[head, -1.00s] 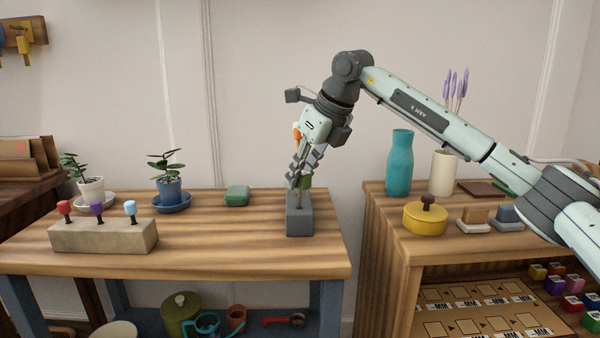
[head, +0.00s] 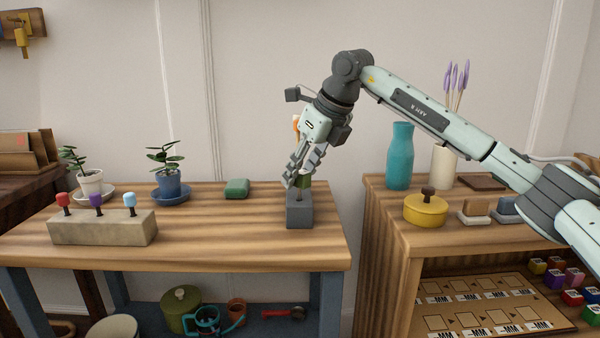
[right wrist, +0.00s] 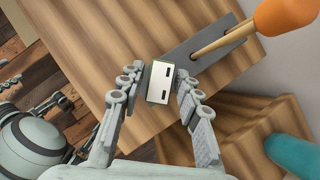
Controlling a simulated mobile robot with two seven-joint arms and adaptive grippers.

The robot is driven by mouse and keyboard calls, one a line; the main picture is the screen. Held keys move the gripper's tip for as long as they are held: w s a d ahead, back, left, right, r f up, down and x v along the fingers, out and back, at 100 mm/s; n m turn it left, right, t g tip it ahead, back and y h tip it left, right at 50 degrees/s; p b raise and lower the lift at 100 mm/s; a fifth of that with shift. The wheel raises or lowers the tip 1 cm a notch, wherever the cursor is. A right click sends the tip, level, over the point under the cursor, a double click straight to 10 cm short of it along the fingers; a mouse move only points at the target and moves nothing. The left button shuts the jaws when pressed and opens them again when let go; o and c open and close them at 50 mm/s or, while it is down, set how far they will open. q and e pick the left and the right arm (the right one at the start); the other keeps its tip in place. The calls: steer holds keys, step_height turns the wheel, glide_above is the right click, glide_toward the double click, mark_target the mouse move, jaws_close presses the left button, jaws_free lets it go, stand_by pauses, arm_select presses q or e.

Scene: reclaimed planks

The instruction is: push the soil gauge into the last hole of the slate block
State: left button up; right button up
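The slate block (head: 299,213) is a dark grey block near the right end of the wooden bench; its long top (right wrist: 212,45) shows in the right wrist view. The soil gauge has a green body (head: 305,181) and a pale face with two dark slots (right wrist: 161,86).
An orange-handled wooden spike (right wrist: 225,40) stands in another hole of the block, close beside my right gripper. A stone block with coloured knobs (head: 103,229), plants and a green box (head: 237,188) are farther left. A shelf (head: 385,225) with a teal vase (head: 400,157) stands right.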

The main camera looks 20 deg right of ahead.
steer(key=shift+o, duration=0.7)
steer(key=v, duration=1.2)
steer(key=shift+r, duration=0.1)
step_height(320, 180, up, 9)
steer(key=p, duration=0.8)
stand_by(0.6)
